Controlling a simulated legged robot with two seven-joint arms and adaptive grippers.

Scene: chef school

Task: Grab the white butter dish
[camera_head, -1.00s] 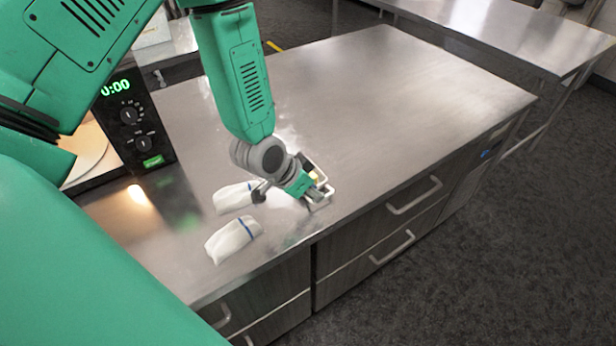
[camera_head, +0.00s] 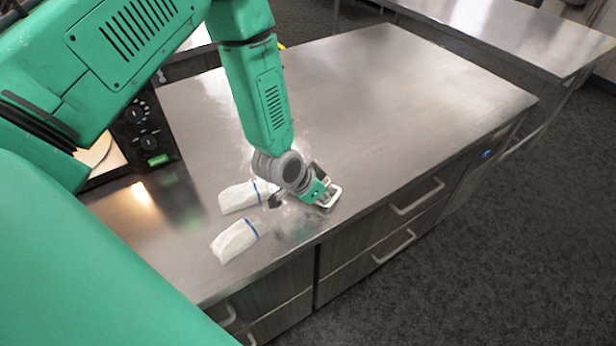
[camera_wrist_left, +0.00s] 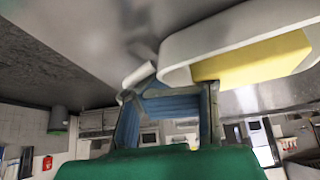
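The white butter dish (camera_head: 334,197) is near the counter's front edge in the head view, partly hidden by my left gripper (camera_head: 318,191). In the left wrist view the dish (camera_wrist_left: 195,48) fills the upper right, with yellow butter (camera_wrist_left: 255,62) in it. A short white piece (camera_wrist_left: 138,75) shows beside its end. My left gripper (camera_wrist_left: 168,95) has its fingers apart, at the end of the dish, one fingertip overlapping the dish in the picture. I cannot tell whether they grip it or whether it is clear of the counter. My right gripper is out of view.
Two white bags with blue bands (camera_head: 247,196) (camera_head: 238,241) lie on the steel counter (camera_head: 370,110) left of the gripper. A black appliance with knobs (camera_head: 145,135) stands at the left. The counter's middle and back are clear.

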